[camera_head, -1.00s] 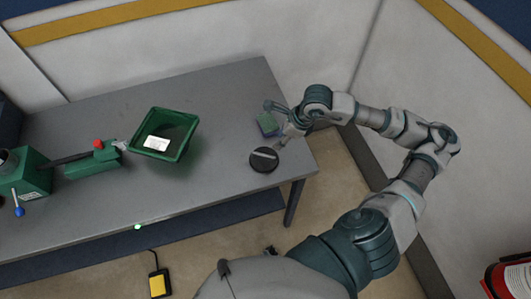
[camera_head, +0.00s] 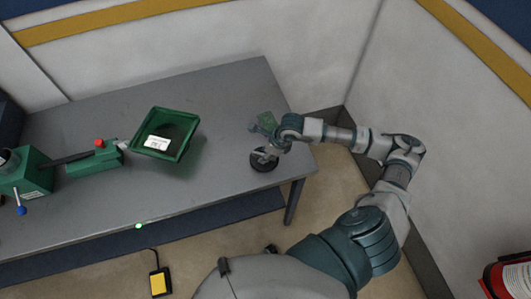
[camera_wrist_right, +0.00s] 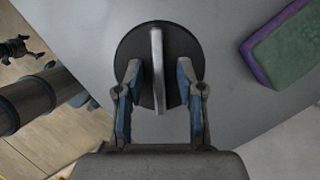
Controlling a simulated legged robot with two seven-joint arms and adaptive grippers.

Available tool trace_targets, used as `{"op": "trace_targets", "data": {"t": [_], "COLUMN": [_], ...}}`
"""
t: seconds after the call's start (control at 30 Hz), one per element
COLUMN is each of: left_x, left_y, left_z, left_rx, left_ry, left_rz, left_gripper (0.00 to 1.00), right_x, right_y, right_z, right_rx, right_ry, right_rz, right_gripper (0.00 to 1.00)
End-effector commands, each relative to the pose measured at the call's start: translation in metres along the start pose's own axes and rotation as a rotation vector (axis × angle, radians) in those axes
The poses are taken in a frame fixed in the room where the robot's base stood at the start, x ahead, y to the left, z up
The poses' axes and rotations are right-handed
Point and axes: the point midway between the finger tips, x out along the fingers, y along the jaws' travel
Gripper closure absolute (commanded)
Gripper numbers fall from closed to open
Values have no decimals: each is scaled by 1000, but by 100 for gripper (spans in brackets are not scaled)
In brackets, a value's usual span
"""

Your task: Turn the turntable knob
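The turntable knob is a round black disc (camera_head: 262,165) with a raised light grey bar handle across it, at the right end of the grey table. In the right wrist view the bar handle (camera_wrist_right: 157,70) stands nearly upright across the black disc. My right gripper (camera_wrist_right: 157,85) is open over the disc, with one blue-padded finger on each side of the bar. Gaps show between the fingers and the bar.
A green and purple block (camera_wrist_right: 285,45) lies right of the knob in the wrist view. A green bin (camera_head: 165,134) with a white label stands mid-table (camera_head: 215,115). A green machine (camera_head: 28,172) with a blue-knobbed lever is at the left. A yellow pedal (camera_head: 158,283) is on the floor.

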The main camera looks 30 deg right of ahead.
Motion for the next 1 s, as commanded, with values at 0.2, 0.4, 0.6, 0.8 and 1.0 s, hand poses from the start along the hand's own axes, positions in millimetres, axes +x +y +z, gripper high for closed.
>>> {"op": "trace_targets", "data": {"t": [0.2, 0.4, 0.6, 0.8, 1.0], "left_x": [0, 1, 6, 20, 18], "left_y": [0, 0, 0, 1, 0], "left_z": [0, 0, 1, 8, -49], "left_rx": [0, 0, 0, 0, -8], "left_ry": [1, 1, -1, -10, 24], "left_rz": [0, 0, 0, 1, -1], "left_gripper": [0, 0, 0, 0, 0], "right_x": [0, 0, 1, 2, 3], "right_y": [0, -1, -2, -3, -5], "right_z": [0, 0, -1, -1, -1], "right_rx": [0, -2, -41, -145, -307], "right_ry": [0, 0, 0, -1, -1], "right_rz": [0, 0, 15, 58, 123], "right_gripper": [100, 100, 100, 100, 100]}}
